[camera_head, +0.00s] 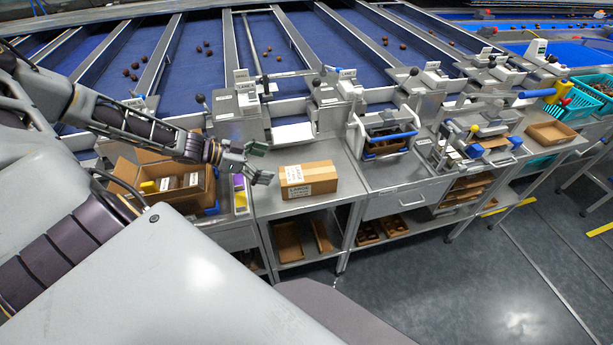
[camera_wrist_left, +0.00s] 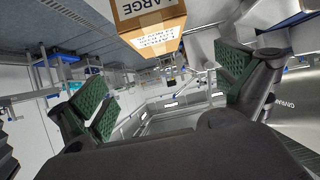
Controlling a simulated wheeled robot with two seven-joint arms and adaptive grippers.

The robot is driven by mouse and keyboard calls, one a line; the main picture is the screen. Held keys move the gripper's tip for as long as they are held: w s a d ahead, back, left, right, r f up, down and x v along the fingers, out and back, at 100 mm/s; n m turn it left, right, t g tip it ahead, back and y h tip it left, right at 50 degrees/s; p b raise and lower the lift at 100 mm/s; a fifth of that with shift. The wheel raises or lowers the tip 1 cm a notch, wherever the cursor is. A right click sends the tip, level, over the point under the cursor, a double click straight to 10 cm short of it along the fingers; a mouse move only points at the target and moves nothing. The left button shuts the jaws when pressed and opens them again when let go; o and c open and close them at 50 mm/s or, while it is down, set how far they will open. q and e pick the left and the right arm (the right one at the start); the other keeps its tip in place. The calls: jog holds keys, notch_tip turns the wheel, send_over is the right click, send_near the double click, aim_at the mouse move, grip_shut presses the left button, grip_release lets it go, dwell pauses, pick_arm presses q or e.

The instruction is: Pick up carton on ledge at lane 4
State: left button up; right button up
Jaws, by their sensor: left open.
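A closed brown cardboard carton (camera_head: 309,181) with white labels sits on the grey metal ledge (camera_head: 345,165). It also shows at the top of the left wrist view (camera_wrist_left: 150,27), where a label reads "LARGE". My left gripper (camera_head: 260,163) is open and empty, just to the left of the carton, with its green finger pads apart. In the left wrist view, the pads of the left gripper (camera_wrist_left: 165,86) stand either side with the carton beyond and above them, not between them. My right gripper does not show.
A device with a blue handle (camera_head: 385,135) stands right of the carton. Lane dividers and label stands line the back. Ledge right of the carton is partly clear.

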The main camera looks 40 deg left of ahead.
aim_at(292, 174)
pick_arm(q)
jog(key=shift+w+a, duration=0.1)
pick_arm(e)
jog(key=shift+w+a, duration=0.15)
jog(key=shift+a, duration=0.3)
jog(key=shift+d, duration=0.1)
pick_arm(q)
jog(key=shift+x, duration=2.8)
jog(key=shift+b+x, duration=0.7)
jog(key=shift+x, duration=0.4)
jog(key=shift+w+d+f, duration=0.15)
jog(key=shift+w+d, duration=0.05)
jog(key=shift+d, duration=0.05)
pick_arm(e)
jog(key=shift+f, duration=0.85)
pick_arm(q)
jog(key=shift+d+f, duration=0.1)
jog(key=shift+d, duration=0.05)
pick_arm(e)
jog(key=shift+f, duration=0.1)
